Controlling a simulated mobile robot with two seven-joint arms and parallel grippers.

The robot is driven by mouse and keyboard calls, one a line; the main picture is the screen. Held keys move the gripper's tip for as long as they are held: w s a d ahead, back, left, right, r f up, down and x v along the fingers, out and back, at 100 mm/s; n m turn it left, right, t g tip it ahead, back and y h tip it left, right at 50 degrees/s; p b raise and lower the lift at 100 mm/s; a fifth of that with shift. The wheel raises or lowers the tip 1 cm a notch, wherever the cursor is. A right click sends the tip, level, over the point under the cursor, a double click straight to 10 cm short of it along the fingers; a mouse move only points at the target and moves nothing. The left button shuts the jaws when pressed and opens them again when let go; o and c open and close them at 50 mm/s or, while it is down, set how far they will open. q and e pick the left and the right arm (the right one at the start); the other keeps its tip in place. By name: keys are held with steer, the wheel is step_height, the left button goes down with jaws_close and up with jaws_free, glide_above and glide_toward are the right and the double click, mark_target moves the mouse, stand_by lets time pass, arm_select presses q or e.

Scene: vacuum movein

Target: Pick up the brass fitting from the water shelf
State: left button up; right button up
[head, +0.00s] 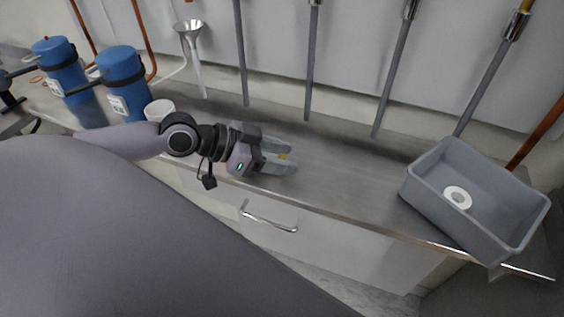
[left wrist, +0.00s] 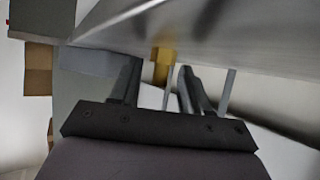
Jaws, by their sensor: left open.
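The brass fitting (left wrist: 163,58) is a small yellow piece, seen in the left wrist view between and just beyond my left fingertips. In the head view only a bit of it (head: 283,156) shows between the fingers, over the grey metal shelf (head: 345,170); the rest is hidden. My left gripper (head: 289,158) is open, low over the shelf's front part, its fingers pointing right. In the left wrist view the two fingers (left wrist: 160,72) stand apart on either side of the fitting. I cannot tell if either touches it. My right gripper is not in view.
A grey bin (head: 420,180) with a white ring (head: 458,197) inside stands at the shelf's right end. A white cup (head: 160,109), blue canisters (head: 122,80) and a funnel (head: 190,40) are left. Grey pipes (head: 395,75) hang behind. The shelf between gripper and bin is clear.

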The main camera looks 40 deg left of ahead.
arm_select(q)
steer(key=shift+w+d, duration=0.15)
steer(key=shift+f, duration=0.1)
jaws_close()
